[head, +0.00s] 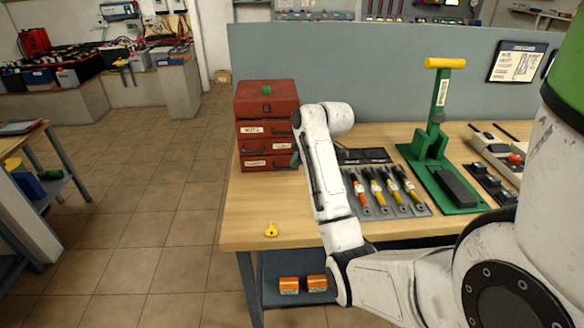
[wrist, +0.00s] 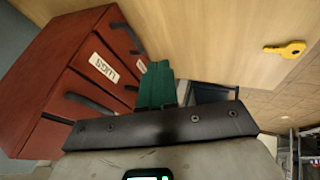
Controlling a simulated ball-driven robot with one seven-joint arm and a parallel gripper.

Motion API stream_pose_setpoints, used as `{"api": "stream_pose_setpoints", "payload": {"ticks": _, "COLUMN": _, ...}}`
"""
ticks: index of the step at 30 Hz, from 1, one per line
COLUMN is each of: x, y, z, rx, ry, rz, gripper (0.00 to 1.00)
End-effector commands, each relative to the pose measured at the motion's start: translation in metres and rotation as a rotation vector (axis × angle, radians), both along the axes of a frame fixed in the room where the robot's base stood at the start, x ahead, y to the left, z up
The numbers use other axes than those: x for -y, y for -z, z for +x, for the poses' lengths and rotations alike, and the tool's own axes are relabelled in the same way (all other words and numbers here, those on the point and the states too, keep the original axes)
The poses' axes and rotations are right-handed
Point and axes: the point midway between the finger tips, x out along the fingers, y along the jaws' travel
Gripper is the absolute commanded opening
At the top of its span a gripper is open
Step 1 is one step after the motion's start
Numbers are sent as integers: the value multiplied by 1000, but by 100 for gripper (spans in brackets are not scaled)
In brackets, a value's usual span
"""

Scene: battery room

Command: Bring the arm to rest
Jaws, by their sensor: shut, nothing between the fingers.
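My arm reaches over the left part of the wooden workbench (head: 240,212), bent at the elbow near the bench's front edge. My gripper (head: 295,158) is mostly hidden behind my arm in the head view, with only a bit of teal finger showing beside the red drawer cabinet (head: 267,108). In the wrist view my gripper's teal fingers (wrist: 157,84) are together and hold nothing. The cabinet, with its "LUGS" label, shows close beside the fingers there; I cannot tell whether they touch it.
A yellow tag-like piece (head: 271,229) lies near the bench's front left corner. Several coloured-handled tools lie on a grey mat (head: 419,206). A green press (head: 434,150) stands further right. A grey partition (head: 380,90) backs the bench. Tiled floor (head: 165,225) is open to the left.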

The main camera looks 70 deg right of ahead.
Motion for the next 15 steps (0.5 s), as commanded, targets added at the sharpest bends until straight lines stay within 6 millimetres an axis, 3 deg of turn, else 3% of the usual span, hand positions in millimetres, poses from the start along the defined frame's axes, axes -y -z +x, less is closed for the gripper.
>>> {"api": "stream_pose_setpoints", "payload": {"ticks": 6, "x": -5, "y": -18, "z": -10, "rx": 0, "ry": -1, "rz": 0, "gripper": 0}}
{"api": "stream_pose_setpoints", "payload": {"ticks": 15, "x": -6, "y": -21, "z": -12, "rx": 0, "ry": 0, "rz": 0, "gripper": 0}}
